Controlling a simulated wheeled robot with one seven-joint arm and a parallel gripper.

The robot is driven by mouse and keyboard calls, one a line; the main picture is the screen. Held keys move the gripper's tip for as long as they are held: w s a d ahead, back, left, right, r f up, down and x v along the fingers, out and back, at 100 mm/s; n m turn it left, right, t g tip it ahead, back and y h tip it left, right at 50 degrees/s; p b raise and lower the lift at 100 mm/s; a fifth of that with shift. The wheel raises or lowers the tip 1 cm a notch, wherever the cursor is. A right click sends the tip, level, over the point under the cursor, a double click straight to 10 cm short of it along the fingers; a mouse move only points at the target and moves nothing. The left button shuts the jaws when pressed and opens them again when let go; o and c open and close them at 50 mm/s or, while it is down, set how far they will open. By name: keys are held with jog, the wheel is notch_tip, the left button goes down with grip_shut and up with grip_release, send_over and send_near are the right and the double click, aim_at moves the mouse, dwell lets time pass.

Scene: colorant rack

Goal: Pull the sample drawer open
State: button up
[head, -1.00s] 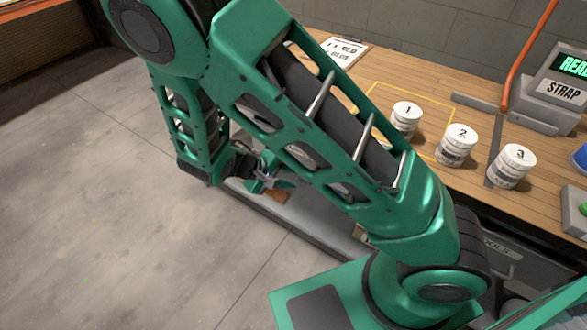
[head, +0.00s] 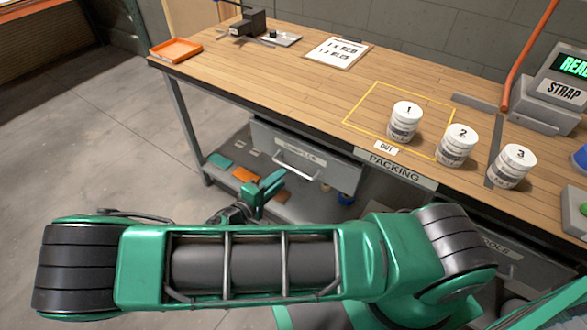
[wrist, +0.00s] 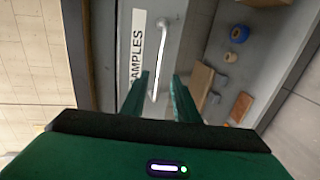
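The sample drawer (head: 335,172) is a grey front under the workbench, left of the PACKING label, and looks shut. Its bar handle (head: 297,170) shows in the head view. In the wrist view, the SAMPLES label (wrist: 137,45) is beside the pale handle (wrist: 163,60), which runs lengthwise between the finger directions. My gripper (head: 278,181) is in front of the drawer, a little below the handle in the head view. In the wrist view my gripper (wrist: 160,82) has its green fingers apart, with nothing held. Whether the fingers reach around the handle is unclear.
The wooden bench (head: 310,88) holds white tubs numbered 1 (head: 404,122), 2 (head: 457,146) and 3 (head: 512,166), plus an orange tray (head: 175,50). A lower shelf (head: 228,150) holds small items, including a blue roll (head: 346,198). Floor at left is clear.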

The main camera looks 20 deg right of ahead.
aim_at(292, 169)
jog(key=x, duration=0.8)
